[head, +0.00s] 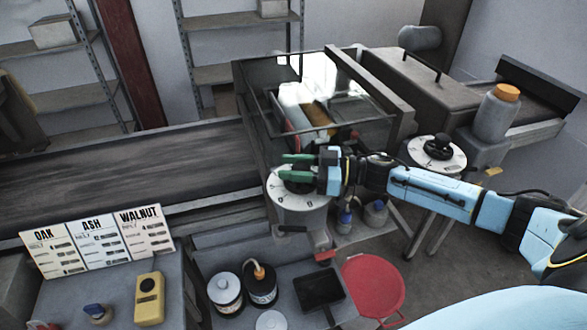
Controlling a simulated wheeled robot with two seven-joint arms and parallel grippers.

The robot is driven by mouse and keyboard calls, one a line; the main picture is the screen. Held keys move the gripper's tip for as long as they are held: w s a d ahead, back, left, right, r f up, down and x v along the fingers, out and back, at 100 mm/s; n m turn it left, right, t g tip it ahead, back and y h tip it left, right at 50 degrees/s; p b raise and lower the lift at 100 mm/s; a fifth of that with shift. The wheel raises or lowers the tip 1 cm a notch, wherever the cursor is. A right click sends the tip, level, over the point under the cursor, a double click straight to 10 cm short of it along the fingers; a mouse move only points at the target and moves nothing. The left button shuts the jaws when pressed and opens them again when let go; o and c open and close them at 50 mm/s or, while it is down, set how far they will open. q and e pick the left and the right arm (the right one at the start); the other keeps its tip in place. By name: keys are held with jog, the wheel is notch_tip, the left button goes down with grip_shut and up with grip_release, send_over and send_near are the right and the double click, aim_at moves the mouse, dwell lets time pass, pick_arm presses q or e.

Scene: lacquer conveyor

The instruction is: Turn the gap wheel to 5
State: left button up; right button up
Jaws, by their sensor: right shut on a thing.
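A round white dial (297,202) with dark marks stands on a grey post at the front of the machine. My right gripper (285,168) comes in from the right with its green fingertips over this dial. A second white dial (456,160) with a black knob (438,146) stands farther right, free of any gripper. The numbers on both dials are too small to read, and I cannot tell from labels which one is the gap wheel. My left gripper is not in view.
A dark conveyor belt (120,165) runs in from the left to a glass-topped housing (322,85). Oak, ash and walnut cards (98,240) stand at front left. A grey jar (494,117) stands at right.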

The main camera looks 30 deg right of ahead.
jog(key=n+g+y+b, duration=0.1)
jog(key=n+g+b, duration=0.1)
jog(key=g, duration=0.1)
jog(key=n+g+y+b, duration=0.1)
jog(key=n+g+b, duration=0.1)
jog(key=g+b, duration=0.1)
jog(key=s+n+g+y+b, duration=0.1)
jog(key=n+g+b, duration=0.1)
jog(key=n+g, duration=0.1)
jog(key=shift+a+f+g+y, duration=0.2)
jog(key=shift+g+y, duration=0.1)
jog(key=shift+g, duration=0.3)
jog(key=shift+s+r+n+g+b, duration=0.1)
jog(key=shift+n+g+b, duration=0.6)
jog(key=shift+g, duration=0.25)
jog(key=shift+s+r+n+g+b, duration=0.1)
jog(key=shift+n+g+b, duration=0.4)
jog(key=shift+g+b, duration=0.4)
jog(key=o, duration=1)
notch_tip(320, 180, up, 10)
jog(key=shift+r+p, duration=0.1)
jog(key=shift+p, duration=0.35)
